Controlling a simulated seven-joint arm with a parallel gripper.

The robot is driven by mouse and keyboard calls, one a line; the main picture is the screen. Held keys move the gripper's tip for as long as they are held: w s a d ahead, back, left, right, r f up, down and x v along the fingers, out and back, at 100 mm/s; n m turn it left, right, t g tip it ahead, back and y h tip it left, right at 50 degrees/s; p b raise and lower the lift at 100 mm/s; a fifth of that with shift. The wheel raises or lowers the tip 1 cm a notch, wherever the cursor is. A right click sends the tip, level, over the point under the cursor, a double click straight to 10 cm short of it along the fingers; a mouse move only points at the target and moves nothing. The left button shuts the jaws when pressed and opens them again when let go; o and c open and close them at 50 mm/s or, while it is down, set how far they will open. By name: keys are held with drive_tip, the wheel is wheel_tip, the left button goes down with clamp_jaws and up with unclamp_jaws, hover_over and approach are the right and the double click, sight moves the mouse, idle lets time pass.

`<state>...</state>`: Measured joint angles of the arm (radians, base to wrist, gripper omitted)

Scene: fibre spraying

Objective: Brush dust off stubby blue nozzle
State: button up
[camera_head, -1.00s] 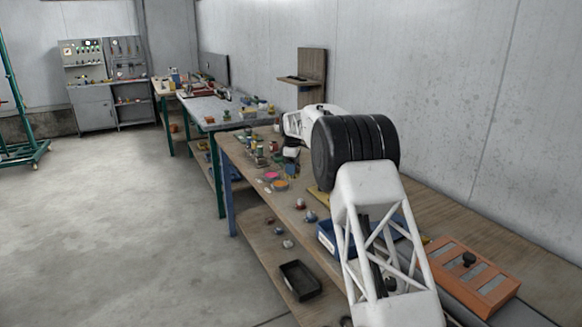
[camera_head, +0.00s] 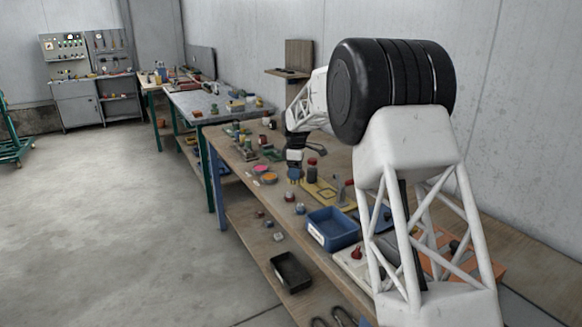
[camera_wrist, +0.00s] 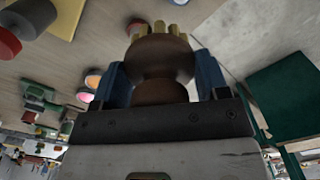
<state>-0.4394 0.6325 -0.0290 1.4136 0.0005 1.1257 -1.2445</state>
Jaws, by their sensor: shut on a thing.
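My gripper (camera_head: 294,174) is over the middle of the wooden bench in the head view. In the wrist view its two blue fingers (camera_wrist: 161,75) are shut on a brush (camera_wrist: 160,55) with a round brown wooden handle. The brush's yellow bristles point away from the palm and touch nothing that I can see. A small blue-grey piece (camera_head: 300,209) lies on the bench in front of my gripper, beside a small pale piece with some red (camera_head: 289,196). They are too small to tell whether either is the stubby blue nozzle.
A yellow board (camera_head: 326,192) and a dark red-capped container (camera_head: 312,170) are right of my gripper. A blue bin (camera_head: 332,228) is nearer, with a black tray (camera_head: 291,272) below. Pink and orange discs (camera_head: 265,178) lie left. A wooden stand (camera_head: 298,57) rises behind.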

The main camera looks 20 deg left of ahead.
drive_tip(key=shift+s+d, duration=0.5)
drive_tip(key=shift+s, duration=0.2)
drive_tip(key=shift+f, duration=0.2)
drive_tip(key=shift+f, duration=2.8)
drive_tip(key=shift+f, duration=1.05)
drive_tip(key=shift+s+d+r, duration=0.15)
drive_tip(key=shift+s+d, duration=1.55)
drive_tip(key=shift+d, duration=0.05)
drive_tip(key=shift+f, duration=0.2)
